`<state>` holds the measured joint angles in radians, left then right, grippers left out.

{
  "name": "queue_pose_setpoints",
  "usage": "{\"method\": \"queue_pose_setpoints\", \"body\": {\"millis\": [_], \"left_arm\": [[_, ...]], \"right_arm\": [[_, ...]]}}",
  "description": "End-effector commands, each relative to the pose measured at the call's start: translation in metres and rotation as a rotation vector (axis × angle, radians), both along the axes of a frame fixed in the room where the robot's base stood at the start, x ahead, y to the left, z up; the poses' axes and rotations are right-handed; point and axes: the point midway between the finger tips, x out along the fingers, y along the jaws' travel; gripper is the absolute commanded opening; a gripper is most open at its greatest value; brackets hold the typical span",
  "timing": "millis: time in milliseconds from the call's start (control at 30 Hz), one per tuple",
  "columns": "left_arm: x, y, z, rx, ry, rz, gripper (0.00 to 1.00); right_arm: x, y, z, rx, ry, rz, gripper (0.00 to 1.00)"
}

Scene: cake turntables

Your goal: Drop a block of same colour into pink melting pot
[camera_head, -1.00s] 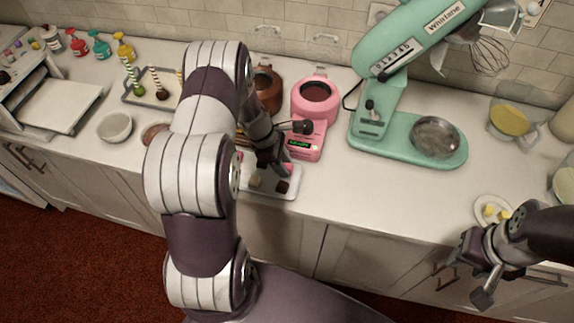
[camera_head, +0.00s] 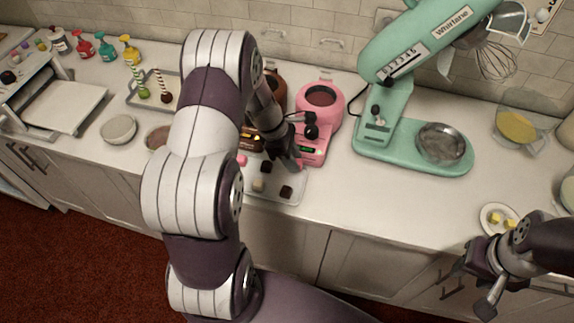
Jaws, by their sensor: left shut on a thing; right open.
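The pink melting pot (camera_head: 334,120) stands on the counter, its round opening facing up; its front has a green display. My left gripper (camera_head: 292,163) is shut, low in front of the pot, over the back right of a pale tray (camera_head: 300,172). What it holds is hidden behind its fingers; a pink patch shows there in the earlier view. On the tray lie another pink block (camera_head: 241,160), a beige block (camera_head: 258,184) and two dark brown blocks (camera_head: 266,167), (camera_head: 286,191). My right gripper (camera_head: 478,285) is open and empty at the counter's front right edge.
A brown melting pot (camera_head: 274,88) stands left of the pink one, partly behind my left arm. A mint stand mixer (camera_head: 372,140) with a steel bowl (camera_head: 441,144) is to the right. A butter plate (camera_head: 497,217) is near my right gripper. Counter right of the tray is clear.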

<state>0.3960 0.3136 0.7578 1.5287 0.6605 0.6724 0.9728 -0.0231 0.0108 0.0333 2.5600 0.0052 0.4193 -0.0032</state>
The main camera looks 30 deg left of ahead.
Motion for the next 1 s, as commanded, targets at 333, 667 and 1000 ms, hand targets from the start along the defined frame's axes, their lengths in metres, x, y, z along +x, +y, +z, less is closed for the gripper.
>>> {"method": "queue_pose_setpoints", "body": {"millis": [333, 667, 1000], "left_arm": [[0.007, -0.080, 0.047, 0.000, -0.003, -0.003, 0.02], [0.008, -0.101, 0.060, 0.000, 0.000, 0.001, 0.02], [0.006, -0.093, 0.069, -0.001, 0.003, 0.023, 0.02]], "right_arm": [[0.000, 0.000, -0.013, 0.000, 0.000, 0.000, 0.43], [0.000, 0.000, -0.014, 0.000, 0.000, 0.000, 0.43], [0.000, 0.000, 0.005, 0.000, 0.000, 0.000, 0.43]]}}
